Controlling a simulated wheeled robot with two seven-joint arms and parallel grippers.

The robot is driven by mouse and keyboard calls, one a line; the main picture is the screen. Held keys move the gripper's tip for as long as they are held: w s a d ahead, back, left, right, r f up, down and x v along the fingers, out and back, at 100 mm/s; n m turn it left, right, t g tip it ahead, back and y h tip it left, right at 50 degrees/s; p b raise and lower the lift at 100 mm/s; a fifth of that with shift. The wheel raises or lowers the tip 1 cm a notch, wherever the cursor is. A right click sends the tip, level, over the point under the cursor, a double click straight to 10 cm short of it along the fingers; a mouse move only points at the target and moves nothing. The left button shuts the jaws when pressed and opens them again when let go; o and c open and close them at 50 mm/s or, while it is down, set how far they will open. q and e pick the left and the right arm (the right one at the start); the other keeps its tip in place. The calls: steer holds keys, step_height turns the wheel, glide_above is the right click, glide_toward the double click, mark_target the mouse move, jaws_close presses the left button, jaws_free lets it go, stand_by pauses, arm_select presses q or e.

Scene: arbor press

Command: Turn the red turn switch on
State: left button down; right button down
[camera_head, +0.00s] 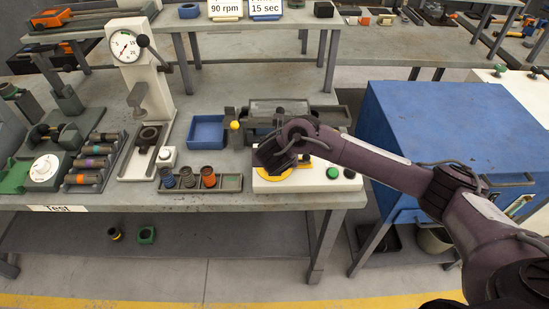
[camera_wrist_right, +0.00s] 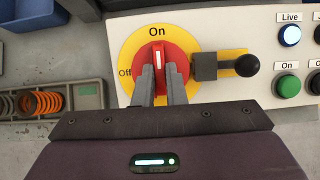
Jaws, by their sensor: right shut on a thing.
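The red turn switch (camera_wrist_right: 181,58) sits on a round yellow plate (camera_wrist_right: 126,44) marked "On" at the top and "Off" at the left. Its white pointer line stands upright, aimed at "On". My right gripper (camera_wrist_right: 160,75) is shut on the red switch's grip, one finger on each side. In the head view my right gripper (camera_head: 274,158) covers the switch, and only part of the yellow plate (camera_head: 265,174) shows. My left gripper is not in view.
A grey block with a black ball lever (camera_wrist_right: 246,65) is right of the switch. The white control box (camera_wrist_right: 268,32) carries a lit "Live" lamp (camera_wrist_right: 289,36) and a green button (camera_wrist_right: 288,86). A grey tray with springs (camera_head: 230,182) is to the left, and a blue cabinet (camera_head: 450,120) to the right.

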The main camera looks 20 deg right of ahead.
steer(key=shift+r, duration=0.1)
steer(key=c, duration=1.5)
jaws_free()
steer(key=p+v, duration=0.3)
steer(key=v, duration=0.4)
steer(key=shift+s+a+r, duration=0.1)
steer(key=shift+s+r, duration=0.15)
